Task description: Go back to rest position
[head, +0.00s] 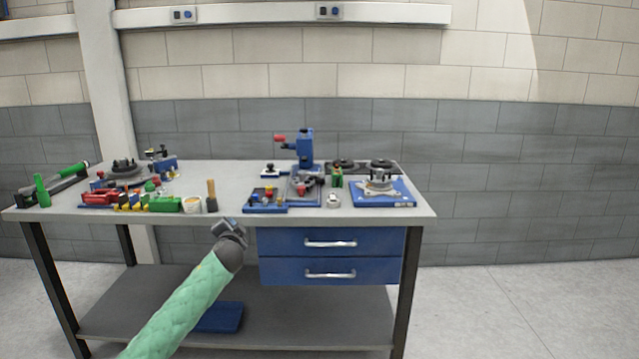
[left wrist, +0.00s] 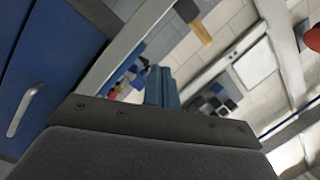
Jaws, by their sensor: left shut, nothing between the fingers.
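My left gripper (head: 226,224) is at the end of the green-sleeved arm, in front of the workbench's (head: 420,212) front edge and left of the blue drawers (head: 330,256). In the left wrist view its two blue-grey fingers (left wrist: 162,88) are together with nothing between them. A hammer-like tool with a wooden handle (left wrist: 203,32) shows beyond the fingers there; its handle also shows on the bench in the head view (head: 211,189). My right gripper does not show in either view.
The bench top carries a blue press (head: 304,150), a blue plate with a metal part (head: 381,190), a blue tool tray (head: 266,199), a white cup (head: 191,205) and a green-handled tool (head: 41,190). A blue bin (head: 220,318) lies on the lower shelf. The floor at right is clear.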

